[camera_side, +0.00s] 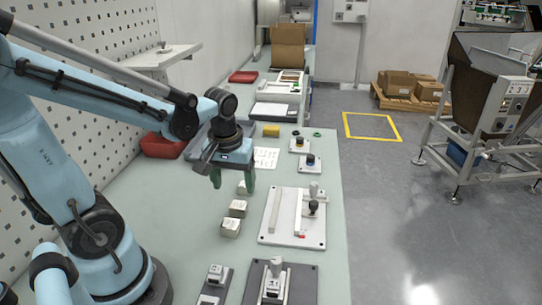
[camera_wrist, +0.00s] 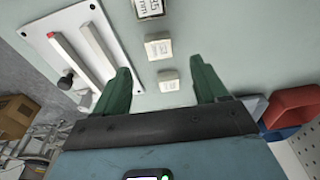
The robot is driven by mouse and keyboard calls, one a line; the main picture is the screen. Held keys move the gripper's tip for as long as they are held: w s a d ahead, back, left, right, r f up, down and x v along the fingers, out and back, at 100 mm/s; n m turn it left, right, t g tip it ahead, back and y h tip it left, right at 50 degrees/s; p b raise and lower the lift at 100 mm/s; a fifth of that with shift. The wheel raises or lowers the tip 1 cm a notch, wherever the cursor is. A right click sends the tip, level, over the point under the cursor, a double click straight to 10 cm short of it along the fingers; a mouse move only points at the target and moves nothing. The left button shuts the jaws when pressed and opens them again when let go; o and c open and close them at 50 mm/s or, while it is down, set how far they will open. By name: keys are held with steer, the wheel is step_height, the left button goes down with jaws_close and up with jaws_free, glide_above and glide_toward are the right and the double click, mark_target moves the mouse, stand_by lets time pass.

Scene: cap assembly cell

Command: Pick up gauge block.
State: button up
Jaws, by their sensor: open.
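Three pale gauge blocks stand in a row on the green bench: a far one (camera_side: 243,188), a middle one (camera_side: 237,208) and a near one (camera_side: 231,228). My gripper (camera_side: 232,180) has its green fingers apart and pointing down by the far block, with nothing held. In the wrist view, the smallest block (camera_wrist: 169,82) shows between the open fingers (camera_wrist: 161,72). A middle block (camera_wrist: 158,46) and a larger block with printed marks (camera_wrist: 150,7) lie beyond the fingertips. Contact between fingers and block cannot be seen.
A white plate fixture (camera_side: 267,230) with a rail and dark knob is right of the blocks; it also shows in the wrist view (camera_wrist: 48,30). Dark fixtures (camera_side: 250,285) stand at the near edge. A red bin (camera_side: 160,147) is behind my arm. Bench left of the blocks is clear.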

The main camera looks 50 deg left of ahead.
mark_target(238, 205)
steer(key=shift+w+a+f, duration=0.1)
steer(key=shift+w+f, duration=0.05)
steer(key=shift+f, duration=1.15)
steer(key=shift+w+a+f, duration=0.15)
steer(key=shift+w+f, duration=0.05)
steer(key=shift+f, duration=1.05)
steer(key=shift+w+a+f, duration=0.1)
steer(key=shift+w+f, duration=0.05)
steer(key=shift+f, duration=1.15)
jaws_close()
